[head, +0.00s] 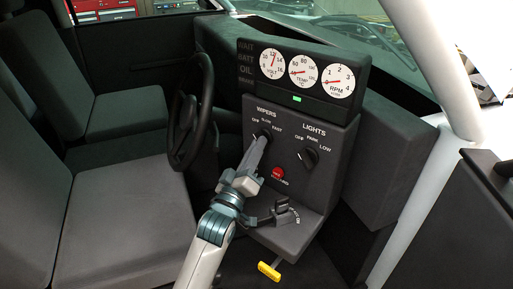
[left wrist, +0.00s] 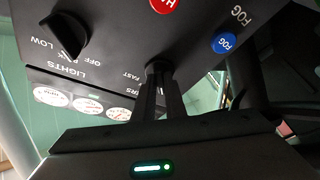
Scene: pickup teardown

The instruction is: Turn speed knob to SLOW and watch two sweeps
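The WIPERS knob (head: 264,134) is a dark round knob on the black dash panel (head: 335,170), below the labels OFF, SLOW and FAST. A pale mark shows at its left edge, but its exact setting is hard to read behind the fingers. My left gripper (head: 262,143) reaches up to this knob. In the left wrist view its two narrow fingers (left wrist: 160,78) lie close together, with the knob (left wrist: 158,66) between their tips. The fingers appear closed on it. The windshield (head: 395,42) shows at the top right; I cannot make out a wiper. My right gripper is not in view.
The LIGHTS knob (head: 308,157) and a red button (head: 278,174) sit close by. A blue FOG button (left wrist: 226,43) shows in the wrist view. The steering wheel (head: 192,112) stands left of the panel; a small lever (head: 283,208) and yellow handle (head: 269,270) are below.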

